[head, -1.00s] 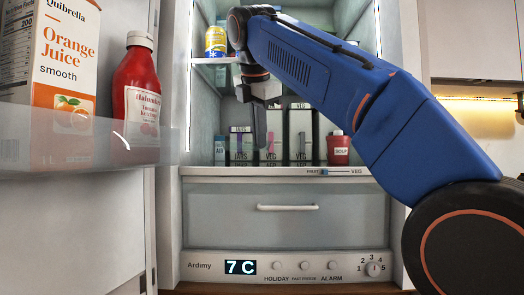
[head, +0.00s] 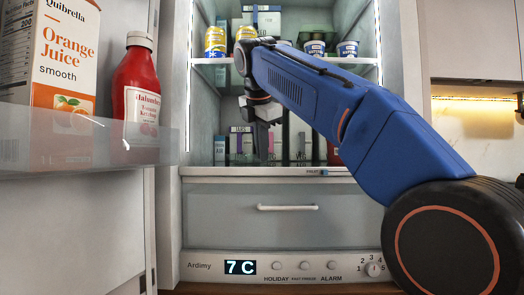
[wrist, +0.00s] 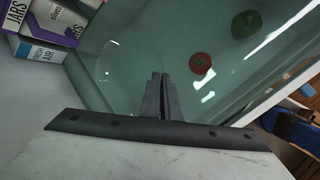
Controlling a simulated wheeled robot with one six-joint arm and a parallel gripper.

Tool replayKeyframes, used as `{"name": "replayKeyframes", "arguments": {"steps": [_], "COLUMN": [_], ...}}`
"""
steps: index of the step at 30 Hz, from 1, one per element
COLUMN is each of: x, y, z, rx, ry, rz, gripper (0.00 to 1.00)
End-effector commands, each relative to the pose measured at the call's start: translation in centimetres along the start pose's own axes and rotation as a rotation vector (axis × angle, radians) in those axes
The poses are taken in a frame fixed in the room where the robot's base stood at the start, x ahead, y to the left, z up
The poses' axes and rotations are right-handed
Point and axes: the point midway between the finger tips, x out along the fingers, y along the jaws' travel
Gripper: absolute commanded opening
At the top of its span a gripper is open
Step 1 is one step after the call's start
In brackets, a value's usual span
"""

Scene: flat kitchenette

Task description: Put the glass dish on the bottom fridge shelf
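My gripper (head: 264,155) is inside the open fridge, pointing down over the bottom shelf. In the wrist view my gripper's two dark fingers (wrist: 160,82) are close together with a narrow gap. A faint curved outline, which looks like the rim of the clear glass dish (wrist: 131,44), shows at the fingertips; the fingers appear shut on it. The dish is hard to make out against the greenish glass, and I cannot tell whether it touches the shelf. In the head view I cannot make it out. The bottom fridge shelf (head: 225,171) has its front edge above the drawer.
Several cartons (head: 237,143) stand at the back of the bottom shelf. Yellow cans (head: 215,42) and tubs (head: 347,49) are on the shelf above. The open door with ketchup (head: 137,95) and juice (head: 62,55) is left.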

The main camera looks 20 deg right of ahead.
Motion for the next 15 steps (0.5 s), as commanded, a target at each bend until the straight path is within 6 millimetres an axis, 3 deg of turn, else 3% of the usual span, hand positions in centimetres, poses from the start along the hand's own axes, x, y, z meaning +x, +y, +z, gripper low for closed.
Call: {"name": "replayKeyframes", "arguments": {"steps": [8, 10, 15], "x": [0.12, 0.18, 0.16], "y": [-0.05, -0.04, -0.04], "z": [-0.06, -0.08, -0.07], "rx": [0.0, 0.0, 0.0], "ry": [0.0, 0.0, 0.0], "rz": [0.0, 0.0, 0.0], "gripper": [0.0, 0.1, 0.1]}}
